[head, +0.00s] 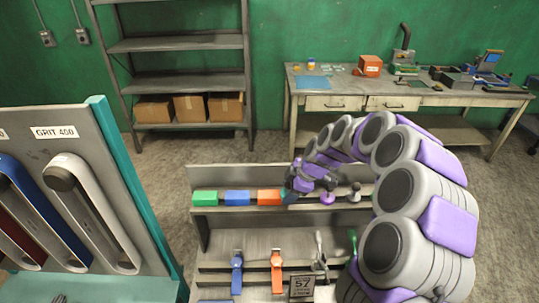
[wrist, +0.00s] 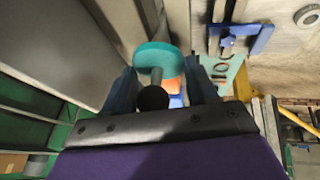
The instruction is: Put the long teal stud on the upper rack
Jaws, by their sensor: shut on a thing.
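In the wrist view, the teal stud (wrist: 157,55) has a round teal head and a dark shaft. It sits between the fingers of my gripper (wrist: 160,88), which is shut on it. In the head view, my gripper (head: 297,188) is at the upper rack (head: 225,212), just right of the orange block. The stud is mostly hidden there by my own arm. I cannot tell whether it touches the rack. A purple stud (head: 327,198) and a grey stud (head: 354,194) stand on the upper rack to the right of my gripper.
Green (head: 205,197), blue (head: 237,197) and orange (head: 268,197) blocks line the upper rack's left part. Below hang a blue tool (head: 237,272) and an orange tool (head: 276,270), near a "57" sign (head: 301,287). My arm covers the rack's right end.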

